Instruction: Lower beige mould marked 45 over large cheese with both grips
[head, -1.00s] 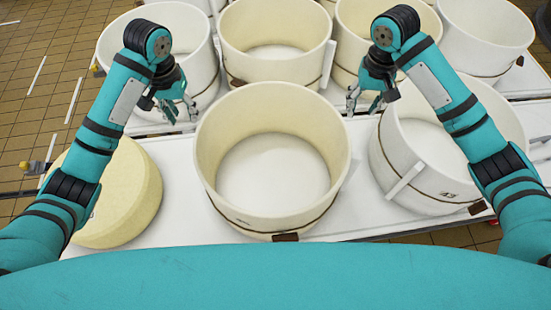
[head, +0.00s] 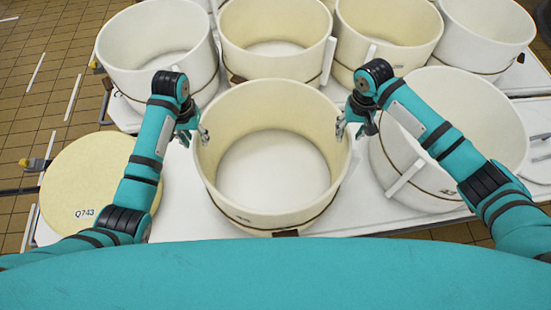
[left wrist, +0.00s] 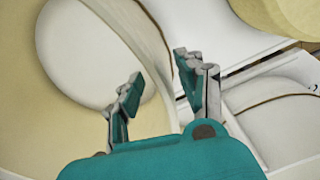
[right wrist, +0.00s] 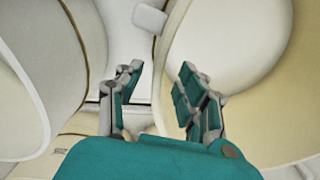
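The beige mould (head: 275,215) stands upright and open-topped on the white table in the middle of the head view; no 45 is readable on it. The large cheese (head: 95,170) is a pale yellow round marked Q743 at the left, partly behind my left arm. My left gripper (head: 195,135) is at the mould's left rim. In the left wrist view its open fingers (left wrist: 158,82) stand either side of the wall. My right gripper (head: 351,126) is at the right rim, and its open fingers (right wrist: 160,85) also straddle the wall. Contact with the wall cannot be told.
A white mould (head: 445,110) stands close on the right. Several more moulds stand in a row behind, including a white one (head: 155,85) and a cream one (head: 275,67). The white table (head: 180,215) shows bare between the cheese and the beige mould.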

